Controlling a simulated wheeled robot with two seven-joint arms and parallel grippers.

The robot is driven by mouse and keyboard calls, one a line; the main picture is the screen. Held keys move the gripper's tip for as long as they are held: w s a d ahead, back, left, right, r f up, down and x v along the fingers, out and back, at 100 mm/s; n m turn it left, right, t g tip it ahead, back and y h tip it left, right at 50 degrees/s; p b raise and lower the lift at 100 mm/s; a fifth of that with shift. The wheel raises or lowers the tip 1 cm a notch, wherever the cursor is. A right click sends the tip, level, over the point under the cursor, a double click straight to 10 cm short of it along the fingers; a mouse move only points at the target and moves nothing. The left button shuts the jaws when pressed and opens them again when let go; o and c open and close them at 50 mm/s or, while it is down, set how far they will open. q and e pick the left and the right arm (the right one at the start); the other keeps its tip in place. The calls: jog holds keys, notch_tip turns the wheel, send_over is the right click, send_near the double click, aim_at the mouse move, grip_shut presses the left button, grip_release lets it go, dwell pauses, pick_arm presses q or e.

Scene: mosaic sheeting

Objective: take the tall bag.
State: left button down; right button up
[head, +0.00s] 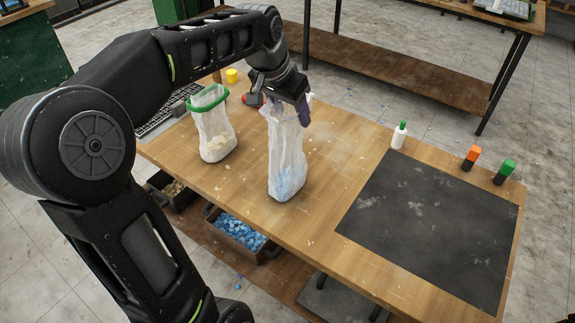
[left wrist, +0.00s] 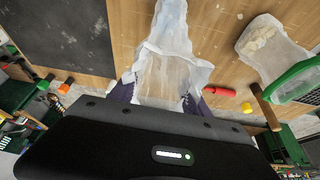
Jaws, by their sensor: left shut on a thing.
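The tall bag (head: 287,158) is a clear plastic bag with light blue pieces in its bottom. It stands upright on the wooden table, or just over it; I cannot tell which. My left gripper (head: 280,100) is at its top and shut on the bag's upper part. In the left wrist view the bag (left wrist: 168,60) stretches away from between the purple fingers of my left gripper (left wrist: 160,92). A shorter clear bag (head: 213,130) with a green rim and pale pieces stands to its left. My right gripper is not in view.
A black mat (head: 435,225) covers the table's right part. A white bottle with a green cap (head: 399,135), an orange-topped piece (head: 470,158) and a green-topped piece (head: 504,172) stand along the back edge. A bin of blue pieces (head: 238,232) sits below.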

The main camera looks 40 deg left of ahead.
pick_arm(q)
jog(key=shift+r, duration=0.1)
notch_tip(320, 180, up, 10)
jog(key=shift+f, duration=0.1)
dwell(0.5)
dwell(0.6)
